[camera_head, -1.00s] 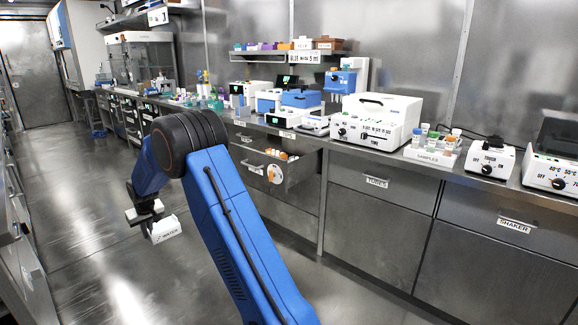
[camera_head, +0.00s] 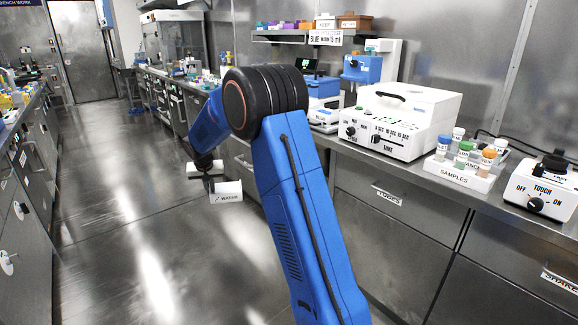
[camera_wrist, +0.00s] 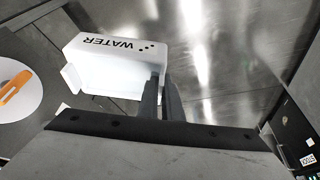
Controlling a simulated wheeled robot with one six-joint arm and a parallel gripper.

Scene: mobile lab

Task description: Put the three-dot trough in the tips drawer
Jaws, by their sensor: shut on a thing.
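The trough (camera_head: 227,193) is a white box marked WATER with dots beside the word. In the wrist view the trough (camera_wrist: 115,62) shows three black dots and its near end lies at my fingers. My gripper (camera_wrist: 162,98) is shut on it; in the head view my gripper (camera_head: 210,183) holds it above the open floor, left of the right-hand bench. The open drawer with orange items seen earlier is hidden behind my arm now. No tips label can be read.
The right-hand bench has a closed TUBES drawer (camera_head: 385,205), a white control box (camera_head: 400,120) and a SAMPLES rack (camera_head: 462,172). The left bench (camera_head: 30,160) has drawers with round labels. The aisle floor (camera_head: 120,230) is clear. A white disc with an orange mark (camera_wrist: 18,88) shows at the wrist view's left.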

